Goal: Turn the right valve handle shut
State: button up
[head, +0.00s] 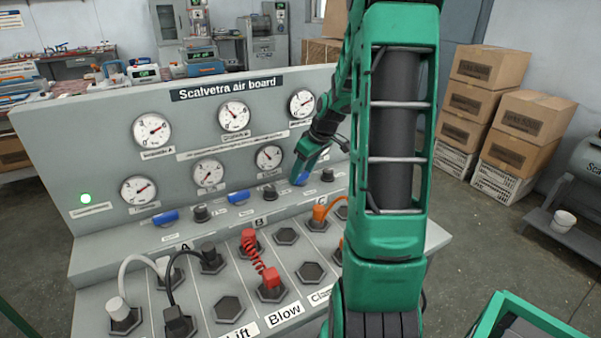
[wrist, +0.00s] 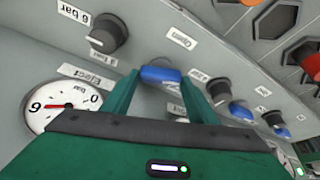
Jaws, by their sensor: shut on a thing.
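The grey Scalvetra air board (head: 290,82) carries a row of blue valve handles. The right valve handle (head: 302,179) is at the right end of the visible row, partly covered by my gripper (head: 303,173). In the wrist view the blue handle (wrist: 160,75) sits between the fingertips of my gripper (wrist: 160,80), which is shut on it. The middle blue handle (head: 238,198) and the left blue handle (head: 165,218) stand apart from my gripper. My arm hides part of the board's right side, and the exact turn of the held handle is hard to tell.
Black knobs (head: 270,191) sit beside the handles, with round gauges (head: 269,158) above. On the lower panel are hex sockets (head: 229,308), a red coiled hose (head: 257,258), a white hose (head: 135,262) and an orange plug (head: 321,212). Cardboard boxes (head: 530,130) stand at the right.

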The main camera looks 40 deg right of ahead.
jog(key=shift+a+m+h, duration=0.15)
jog(key=shift+m+h, duration=0.75)
jog(key=shift+m, duration=1.3)
jog(key=o, duration=1)
jog(key=shift+o, duration=0.2)
jog(key=v, duration=1)
jog(key=shift+r, duration=0.4)
jog(key=shift+s+a, duration=0.15)
